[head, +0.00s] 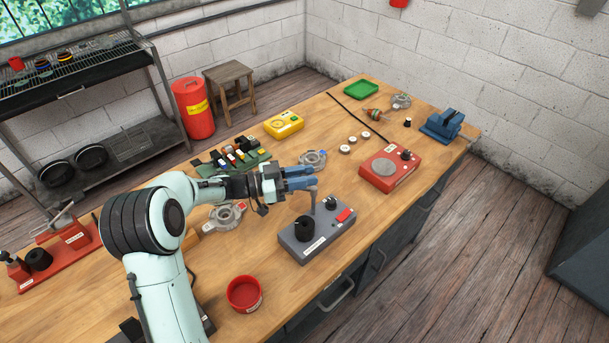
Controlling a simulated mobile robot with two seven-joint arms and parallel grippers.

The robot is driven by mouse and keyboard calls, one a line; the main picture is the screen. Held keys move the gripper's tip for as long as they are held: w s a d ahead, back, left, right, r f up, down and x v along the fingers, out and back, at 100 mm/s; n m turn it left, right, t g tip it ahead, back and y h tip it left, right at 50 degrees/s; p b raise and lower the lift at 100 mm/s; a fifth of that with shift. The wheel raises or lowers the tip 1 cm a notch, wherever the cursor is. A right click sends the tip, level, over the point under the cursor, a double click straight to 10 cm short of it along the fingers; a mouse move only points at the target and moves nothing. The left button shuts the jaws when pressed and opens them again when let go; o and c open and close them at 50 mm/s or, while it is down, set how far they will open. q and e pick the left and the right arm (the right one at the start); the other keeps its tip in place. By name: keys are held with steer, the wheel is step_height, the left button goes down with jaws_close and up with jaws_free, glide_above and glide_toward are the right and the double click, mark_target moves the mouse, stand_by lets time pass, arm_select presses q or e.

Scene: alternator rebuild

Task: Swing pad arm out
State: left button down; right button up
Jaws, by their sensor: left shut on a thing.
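A grey bench fixture (318,238) stands on the wooden workbench near its front edge. It has a black cylinder, a dark knob, a red patch and a thin grey upright, which looks like the pad arm (312,203). My left gripper (308,180) reaches in from the left with its blue fingers level above the fixture. It is shut at the top end of the pad arm; the fingers hide the exact grip. My right gripper is not in view.
A red box (390,168) and blue vise (442,124) stand to the right. A metal housing (314,158) lies just behind my left gripper, another (226,215) below my forearm. A red bowl (244,294) sits at the front. Bare wood lies between fixture and bowl.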

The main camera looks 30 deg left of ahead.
arm_select(q)
steer(key=c, duration=1)
jaws_free()
steer(key=shift+b+v, duration=1.1)
steer(key=shift+v, duration=5.6)
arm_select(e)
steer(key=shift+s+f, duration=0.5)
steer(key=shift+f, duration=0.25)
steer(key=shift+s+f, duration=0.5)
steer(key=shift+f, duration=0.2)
arm_select(q)
steer(key=shift+w, duration=0.1)
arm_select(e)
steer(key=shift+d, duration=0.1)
